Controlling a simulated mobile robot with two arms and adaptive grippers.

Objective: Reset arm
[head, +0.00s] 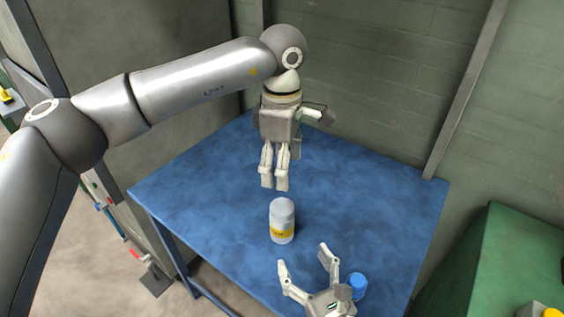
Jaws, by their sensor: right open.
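My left gripper (274,185) hangs from the arm that comes in from the left and points down above the blue table (190,200). Its fingers look close together, and I see nothing clearly held between them. My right gripper (304,266) is at the bottom of the head view, open and empty, with its fingers spread toward the bottle. A grey-white bottle (282,208) with a yellow label stands upright on the table, below the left gripper in the picture and just beyond the right one. Most of the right arm is out of view.
A small blue cylindrical object (358,284) is just right of my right gripper. A green surface (500,255) with a yellow-topped item (552,312) is at the lower right. Walls stand close behind the table. The table's left and right parts are clear.

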